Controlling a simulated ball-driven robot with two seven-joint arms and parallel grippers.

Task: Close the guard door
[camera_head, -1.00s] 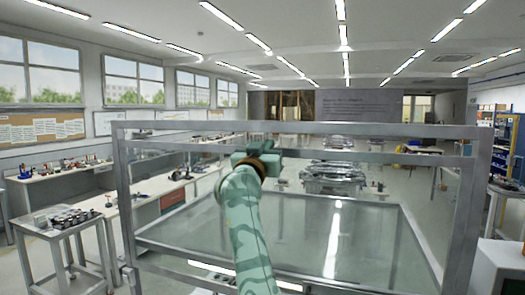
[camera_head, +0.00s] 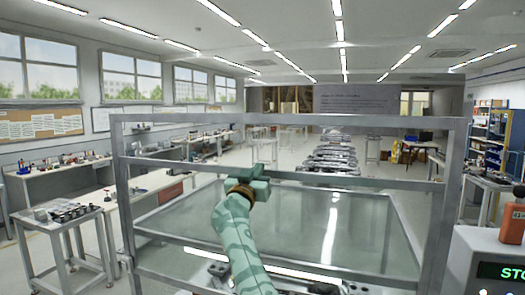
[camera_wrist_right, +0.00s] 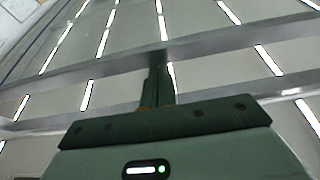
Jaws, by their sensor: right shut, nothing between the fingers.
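The guard door seems to be part of a large grey metal frame with see-through panels (camera_head: 300,120) straight ahead in the head view. A cross bar (camera_head: 370,182) runs across it, lower at its right end. I cannot tell which bars belong to the door or how far it stands open. My right gripper (camera_head: 258,172) is raised in front of this bar and overlaps it in the picture. In the right wrist view its fingers (camera_wrist_right: 158,75) are together and empty, with their tips close to a metal bar (camera_wrist_right: 220,38). Contact cannot be told. My left gripper is out of view.
A console with a lit display (camera_head: 500,270) stands at the right front, with an orange-red object (camera_head: 513,224) on it. A small metal stand with parts (camera_head: 65,225) is at the left. Workbenches line the left wall. Several metal parts lie at the back.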

